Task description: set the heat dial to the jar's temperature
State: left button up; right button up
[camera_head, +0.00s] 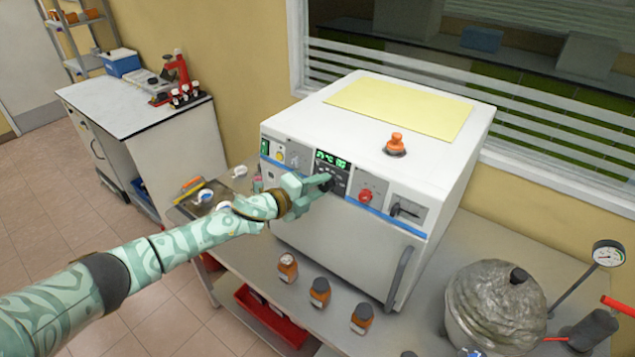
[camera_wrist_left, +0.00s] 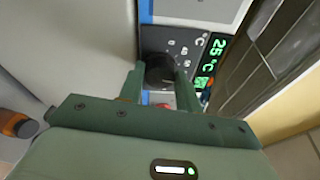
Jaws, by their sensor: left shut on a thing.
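My left gripper (camera_head: 322,182) reaches the control panel on the front of the white oven (camera_head: 345,245). It is shut on the black heat dial (camera_wrist_left: 160,72), which sits between its two fingers in the left wrist view; the gripper mostly hides the dial in the head view. The green display (camera_head: 331,159) is lit beside the dial; in the left wrist view it (camera_wrist_left: 215,55) reads 25 °C. Amber jars stand on the bench before the oven: a left one (camera_head: 287,268), a middle one (camera_head: 320,291) and a right one (camera_head: 362,318). Their labels are too small to read. My right gripper is out of view.
A red knob (camera_head: 366,196) and a lever plate (camera_head: 407,210) are right of the dial. An orange-topped fitting (camera_head: 397,142) and a yellow sheet (camera_head: 398,108) are on the oven top. A grey lidded pot (camera_head: 495,305) and a gauge (camera_head: 608,253) stand at right.

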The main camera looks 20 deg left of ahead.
pick_arm(q)
jog(key=m+p, duration=0.1)
jog(key=m, duration=0.1)
jog(key=m+p, duration=0.2)
jog(key=shift+r+m+g+y, duration=0.2)
jog(key=shift+m+g+y, duration=0.1)
jog(key=shift+m+g, duration=0.1)
jog(key=shift+m+p, duration=0.5)
jog(key=shift+m, duration=0.2)
jog(key=shift+f, duration=0.1)
jog(key=o, duration=1)
jog(key=v, duration=1.6)
jog(key=shift+s+r, duration=0.15)
jog(key=shift+r, duration=0.1)
